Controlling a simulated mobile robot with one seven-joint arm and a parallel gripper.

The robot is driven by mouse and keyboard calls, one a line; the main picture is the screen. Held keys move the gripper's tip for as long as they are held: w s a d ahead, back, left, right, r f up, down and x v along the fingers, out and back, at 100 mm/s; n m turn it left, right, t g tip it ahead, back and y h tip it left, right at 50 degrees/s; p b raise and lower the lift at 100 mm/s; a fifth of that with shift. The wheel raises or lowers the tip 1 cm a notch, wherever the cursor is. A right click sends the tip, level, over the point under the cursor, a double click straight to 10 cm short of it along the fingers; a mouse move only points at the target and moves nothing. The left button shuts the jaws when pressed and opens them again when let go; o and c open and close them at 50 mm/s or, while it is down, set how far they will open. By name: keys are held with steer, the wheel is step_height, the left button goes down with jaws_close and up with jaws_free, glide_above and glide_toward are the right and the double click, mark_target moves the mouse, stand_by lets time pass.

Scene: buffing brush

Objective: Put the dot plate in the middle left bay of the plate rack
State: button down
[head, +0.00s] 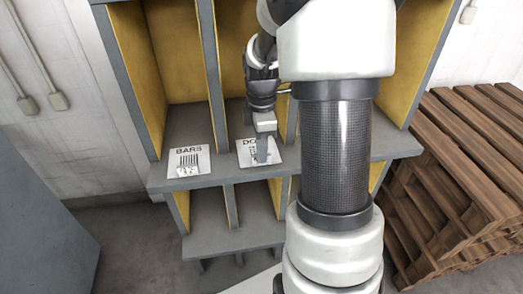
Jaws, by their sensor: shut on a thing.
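The dot plate (245,156) is a white square plate with dark letters starting "DO", partly covered by my gripper. It is over the front of the grey shelf in the second bay from the left. I cannot tell whether it rests on the shelf. My gripper (263,152) points down and is shut on the dot plate. The plate rack (205,240) has grey shelves and yellow-sided dividers, with tall bays above and smaller bays below. My arm hides much of its middle and right.
A white plate marked "BARS" (188,161) is at the shelf's front edge in the left bay. Stacked brown wooden pallets (465,170) stand right of the rack. A grey panel (40,225) is at lower left. Bare floor shows between the panel and rack.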

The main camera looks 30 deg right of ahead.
steer(key=shift+f, duration=0.2)
steer(key=c, duration=1.8)
jaws_free()
steer(key=shift+c, duration=0.2)
steer(key=shift+r, duration=0.1)
step_height(320, 180, up, 12)
steer(key=p, duration=0.1)
steer(key=shift+r, duration=0.15)
